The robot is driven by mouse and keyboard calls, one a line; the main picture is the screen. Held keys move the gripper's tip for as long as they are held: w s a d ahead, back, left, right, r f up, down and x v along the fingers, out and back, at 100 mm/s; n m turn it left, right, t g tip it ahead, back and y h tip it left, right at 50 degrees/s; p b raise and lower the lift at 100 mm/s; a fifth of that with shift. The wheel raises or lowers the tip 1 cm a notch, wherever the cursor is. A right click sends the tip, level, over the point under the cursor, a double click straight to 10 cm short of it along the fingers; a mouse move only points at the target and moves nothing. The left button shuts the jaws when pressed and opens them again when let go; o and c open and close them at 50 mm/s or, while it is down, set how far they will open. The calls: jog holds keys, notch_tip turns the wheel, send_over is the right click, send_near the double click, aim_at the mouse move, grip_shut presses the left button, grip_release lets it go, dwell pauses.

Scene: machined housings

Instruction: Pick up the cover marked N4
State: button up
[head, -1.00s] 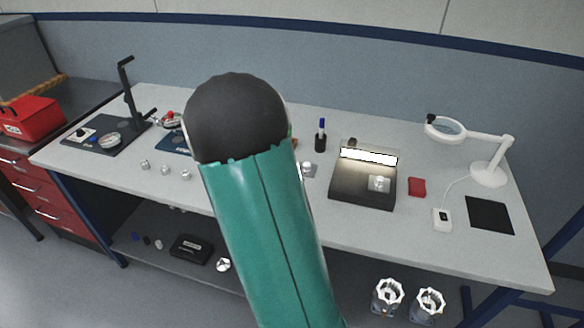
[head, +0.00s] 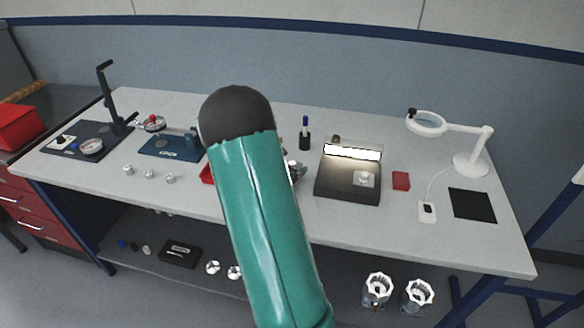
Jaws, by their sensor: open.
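No marking N4 is readable on any part, so I cannot tell which one is the cover. Small silver round parts stand in a row at the bench's left front: a left one (head: 128,169), a middle one (head: 150,173) and a right one (head: 171,178). Another pale metal part (head: 364,178) sits on the black lit box (head: 347,190). Two shiny round parts, one at left (head: 212,267) and one at right (head: 234,272), lie on the lower shelf. My green arm fills the middle of the view and hides the bench behind it.
A magnifier lamp (head: 472,150) and a black mat (head: 473,205) are at the bench's right. A blue fixture (head: 172,147) and a black stand (head: 108,95) are at left. A red tray edge (head: 207,174) shows beside my arm.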

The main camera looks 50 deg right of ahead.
jog(key=shift+w+d+f, duration=0.15)
jog(key=shift+d+f, duration=0.1)
jog(key=shift+d, duration=0.25)
jog(key=c, duration=1.4)
jog(key=shift+a, duration=0.1)
